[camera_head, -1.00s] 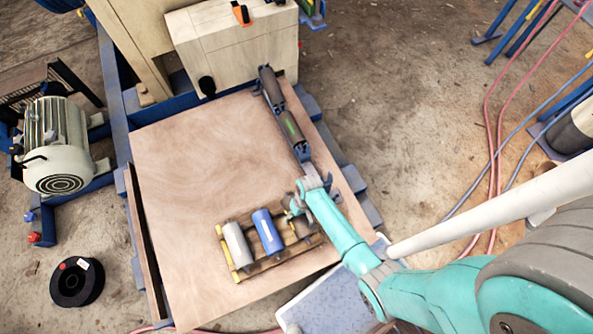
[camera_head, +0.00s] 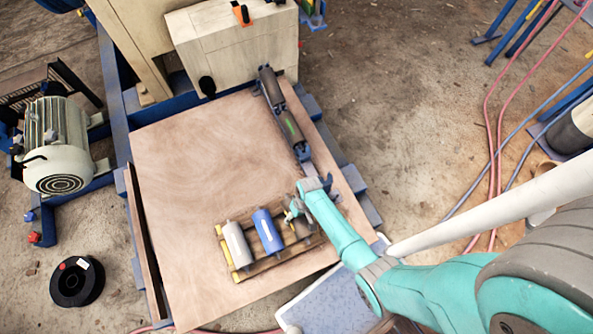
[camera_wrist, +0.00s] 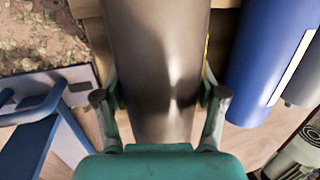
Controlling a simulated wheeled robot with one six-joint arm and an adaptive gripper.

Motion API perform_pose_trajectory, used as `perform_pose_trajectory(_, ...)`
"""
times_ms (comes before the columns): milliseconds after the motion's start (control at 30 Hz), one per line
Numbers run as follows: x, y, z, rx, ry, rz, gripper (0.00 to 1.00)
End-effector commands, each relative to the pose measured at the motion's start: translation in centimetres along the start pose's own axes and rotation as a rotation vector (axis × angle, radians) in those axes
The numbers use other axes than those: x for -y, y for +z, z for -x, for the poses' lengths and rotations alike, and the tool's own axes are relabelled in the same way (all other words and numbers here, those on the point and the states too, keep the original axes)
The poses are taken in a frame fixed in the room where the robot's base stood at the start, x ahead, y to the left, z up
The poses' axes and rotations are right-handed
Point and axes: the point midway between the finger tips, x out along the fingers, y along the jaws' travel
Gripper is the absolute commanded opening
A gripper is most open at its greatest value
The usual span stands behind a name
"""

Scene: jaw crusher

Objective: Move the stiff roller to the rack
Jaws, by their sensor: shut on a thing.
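My gripper (camera_head: 297,208) is shut on a dark grey-brown roller (camera_wrist: 158,50), with one finger on each side of it in the wrist view (camera_wrist: 160,96). In the head view the held roller (camera_head: 303,230) is partly hidden by my gripper. It lies at the right end of the yellow-edged wooden rack (camera_head: 228,262), roughly parallel to the other rollers. I cannot tell whether it rests on the rack. A blue roller (camera_head: 267,231) and a light grey roller (camera_head: 237,245) lie in the rack to its left.
The rack stands on a wooden board (camera_head: 180,190) with wide free room behind it. A motor (camera_head: 60,148) and black spool (camera_head: 77,282) are at left.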

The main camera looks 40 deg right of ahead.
Motion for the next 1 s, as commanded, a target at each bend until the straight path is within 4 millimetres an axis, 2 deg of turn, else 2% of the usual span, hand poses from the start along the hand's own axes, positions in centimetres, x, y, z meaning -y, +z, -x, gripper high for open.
perform_pose_trajectory(400, -0.17, -0.14, -0.70, -0.001, 0.000, 0.000, 0.01)
perform_pose_trajectory(433, -0.17, -0.14, -0.70, -0.001, 0.000, 0.000, 0.75)
perform_pose_trajectory(533, -0.17, -0.12, -0.70, -0.001, 0.000, 0.000, 1.00)
perform_pose_trajectory(867, -0.21, 0.03, -0.76, 0.001, 0.000, 0.000, 1.00)
perform_pose_trajectory(1000, -0.19, -0.07, -0.20, 0.000, 0.000, 0.000, 1.00)
